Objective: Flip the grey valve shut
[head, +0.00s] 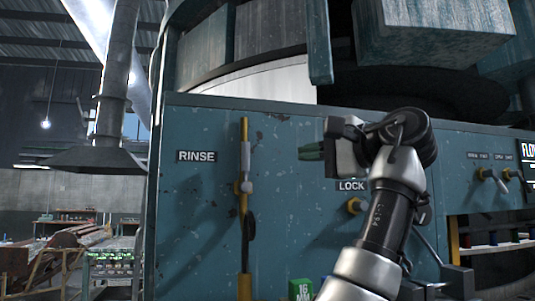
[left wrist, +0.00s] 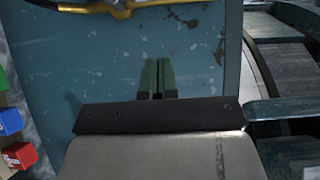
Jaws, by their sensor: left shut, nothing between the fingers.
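The grey valve (head: 246,168) is on a vertical yellow pipe (head: 243,262), on the teal panel beside the RINSE label (head: 197,156). Its light grey lever appears upright along the pipe. A darker handle (head: 249,228) is on the same pipe below it. My left gripper (head: 304,151) is to the right of the valve, apart from it, with its green fingers together and pointing left. In the left wrist view the shut fingers (left wrist: 157,65) are in front of bare teal panel, and part of the yellow pipe (left wrist: 125,10) crosses the top. My right gripper is not in view.
Two small levers (head: 497,175) are farther right. A green box marked 16 MM (head: 300,289) is at the bottom. Bare panel lies between the valve and my left gripper.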

